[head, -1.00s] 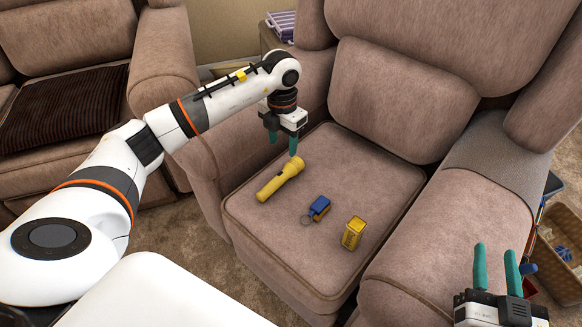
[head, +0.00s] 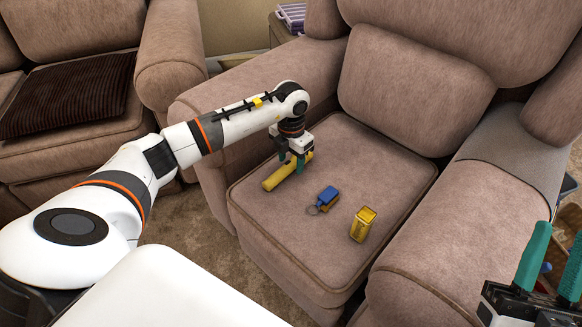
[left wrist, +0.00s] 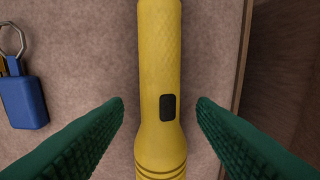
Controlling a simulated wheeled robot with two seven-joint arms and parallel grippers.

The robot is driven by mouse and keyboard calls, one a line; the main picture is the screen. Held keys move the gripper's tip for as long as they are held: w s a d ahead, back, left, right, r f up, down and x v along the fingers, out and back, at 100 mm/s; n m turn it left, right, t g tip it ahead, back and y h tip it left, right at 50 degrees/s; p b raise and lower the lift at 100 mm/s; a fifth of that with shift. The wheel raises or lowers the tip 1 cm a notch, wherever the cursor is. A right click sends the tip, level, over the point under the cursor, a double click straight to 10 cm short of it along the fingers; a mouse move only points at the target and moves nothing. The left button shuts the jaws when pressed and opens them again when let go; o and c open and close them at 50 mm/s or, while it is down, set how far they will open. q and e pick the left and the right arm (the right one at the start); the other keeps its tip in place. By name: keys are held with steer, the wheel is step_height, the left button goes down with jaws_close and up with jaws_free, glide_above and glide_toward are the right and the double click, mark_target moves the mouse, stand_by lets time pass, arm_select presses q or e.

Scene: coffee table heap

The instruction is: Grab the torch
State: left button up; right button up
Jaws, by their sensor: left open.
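The yellow torch (head: 279,176) lies on the seat cushion of the brown armchair, near its left side. In the left wrist view the torch (left wrist: 159,60) runs top to bottom through the middle, with a black switch on its body. My left gripper (head: 292,164) points down over the torch's far end, partly hiding it. Its green fingers (left wrist: 160,106) are open, one on each side of the torch, with a gap on both sides. My right gripper (head: 551,262) is at the lower right with its two fingers apart and nothing between them.
A blue key fob with a ring (head: 326,196) lies right of the torch; it also shows in the left wrist view (left wrist: 22,100). A yellow box (head: 363,224) stands farther right on the seat cushion (head: 300,262). The chair's armrests rise on both sides.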

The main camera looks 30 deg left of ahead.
arm_select(q)
steer(key=shift+f, duration=0.2)
steer(key=shift+c, duration=0.4)
jaws_close()
steer(key=shift+r, duration=0.1)
